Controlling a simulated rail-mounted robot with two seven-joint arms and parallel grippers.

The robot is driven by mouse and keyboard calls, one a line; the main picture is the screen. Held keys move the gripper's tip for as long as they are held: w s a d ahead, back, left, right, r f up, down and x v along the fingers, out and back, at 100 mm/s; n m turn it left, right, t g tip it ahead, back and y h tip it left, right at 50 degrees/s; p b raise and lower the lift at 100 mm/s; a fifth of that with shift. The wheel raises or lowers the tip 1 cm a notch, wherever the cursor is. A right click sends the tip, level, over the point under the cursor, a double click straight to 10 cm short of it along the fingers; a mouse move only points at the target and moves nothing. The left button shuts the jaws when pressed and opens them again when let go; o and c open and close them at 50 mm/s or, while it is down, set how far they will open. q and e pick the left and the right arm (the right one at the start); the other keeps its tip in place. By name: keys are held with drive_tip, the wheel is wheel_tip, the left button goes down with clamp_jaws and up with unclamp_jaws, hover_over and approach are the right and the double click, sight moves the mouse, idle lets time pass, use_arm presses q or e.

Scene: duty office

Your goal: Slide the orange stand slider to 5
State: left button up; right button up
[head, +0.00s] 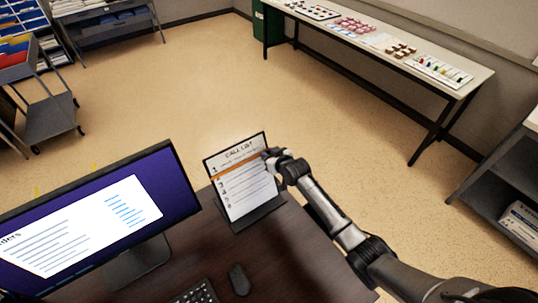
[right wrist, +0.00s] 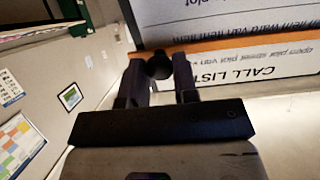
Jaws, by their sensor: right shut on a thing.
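The call list stand (head: 246,190) is a tilted white board in a dark frame on the desk. The orange slider (head: 240,164) is a thin bar across the board's upper part, just below the row marked 1. The row numbers run down the left edge; the lower ones are small. My right gripper (head: 271,155) is at the board's right edge, at the slider's end. In the right wrist view, its fingers (right wrist: 158,70) are shut around a dark round knob (right wrist: 157,65) at the end of the orange bar (right wrist: 235,46). My left gripper is not in view.
A monitor (head: 95,215) stands left of the stand on the dark desk (head: 290,255). A keyboard (head: 195,293) and a mouse (head: 239,280) lie in front of the stand. A long table (head: 440,88) with small items stands at the back right. The floor behind the desk is clear.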

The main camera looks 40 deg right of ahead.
clamp_jaws()
drive_tip(key=s+f+b, duration=0.1)
drive_tip(key=f, duration=0.3)
drive_tip(key=s+f+b, duration=0.1)
drive_tip(key=s+f, duration=0.1)
drive_tip(key=f, duration=0.2)
drive_tip(key=s+f+b, duration=0.2)
drive_tip(key=f, duration=0.3)
drive_tip(key=shift+s+a, duration=0.1)
drive_tip(key=shift+a, duration=0.1)
drive_tip(key=o, duration=0.6)
unclamp_jaws()
